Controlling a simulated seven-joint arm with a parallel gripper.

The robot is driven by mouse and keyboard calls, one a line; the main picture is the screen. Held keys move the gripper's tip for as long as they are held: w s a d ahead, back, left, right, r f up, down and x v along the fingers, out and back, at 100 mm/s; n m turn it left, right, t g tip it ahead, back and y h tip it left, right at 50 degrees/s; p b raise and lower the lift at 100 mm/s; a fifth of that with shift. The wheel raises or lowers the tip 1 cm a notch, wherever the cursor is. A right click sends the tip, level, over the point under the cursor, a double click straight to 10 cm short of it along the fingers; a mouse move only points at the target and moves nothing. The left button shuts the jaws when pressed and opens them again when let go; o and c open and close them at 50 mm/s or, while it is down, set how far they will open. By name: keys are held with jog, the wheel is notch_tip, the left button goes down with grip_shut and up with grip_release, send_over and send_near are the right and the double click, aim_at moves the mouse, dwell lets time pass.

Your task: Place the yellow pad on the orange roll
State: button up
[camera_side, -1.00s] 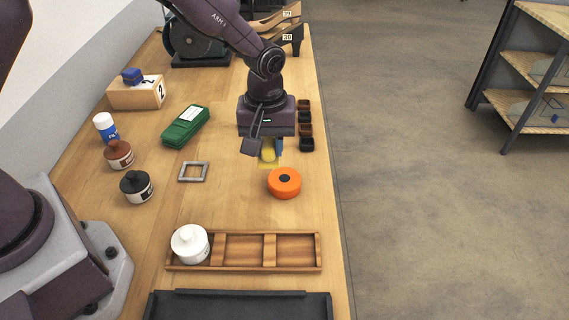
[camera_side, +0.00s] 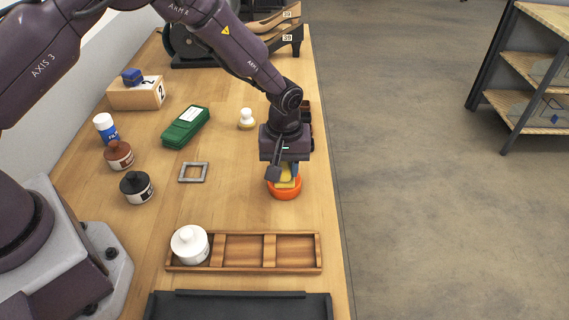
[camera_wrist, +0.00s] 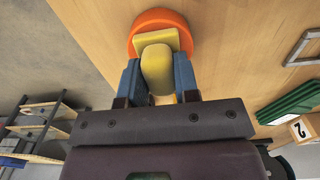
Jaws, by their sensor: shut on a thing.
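The yellow pad (camera_side: 287,183) is held in my gripper (camera_side: 284,176), directly over the orange roll (camera_side: 285,191). In the wrist view the yellow pad (camera_wrist: 157,66) has a flat plate with a rounded grip, and the blue fingers of my gripper (camera_wrist: 158,80) close on it from both sides. The orange roll (camera_wrist: 160,18) shows around the far edge of the plate, and the pad hides its middle. The pad looks very low over the roll; I cannot tell if they touch.
A wooden tray (camera_side: 243,268) with a white jar (camera_side: 190,245) stands in front. A grey square frame (camera_side: 193,172), a green case (camera_side: 186,127) and a white-knobbed thing (camera_side: 247,119) lie to the left and behind. The table's right edge is close to the roll.

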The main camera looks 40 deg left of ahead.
jog(key=o, duration=0.9)
notch_tip(320, 180, up, 12)
jog(key=shift+r, duration=0.2)
notch_tip(320, 180, up, 10)
jog(key=m+t, duration=0.1)
jog(key=m, duration=0.1)
send_over(284, 164)
jog(key=s+a, duration=0.4)
jog(key=s, duration=0.1)
jog(key=s+a+r+m+t, duration=0.1)
jog(key=s+a+r+m, duration=0.1)
jog(key=s, duration=0.4)
jog(key=s+a+r+m+t, duration=0.2)
jog(key=s+r, duration=0.1)
jog(key=s, duration=0.4)
jog(key=s+a+r+m+t, duration=0.1)
jog(key=s+a+r+m, duration=0.1)
jog(key=s, duration=0.5)
jog(key=shift+a+r+m+t, duration=0.3)
jog(key=shift+r+m, duration=0.2)
jog(key=shift+r, duration=0.1)
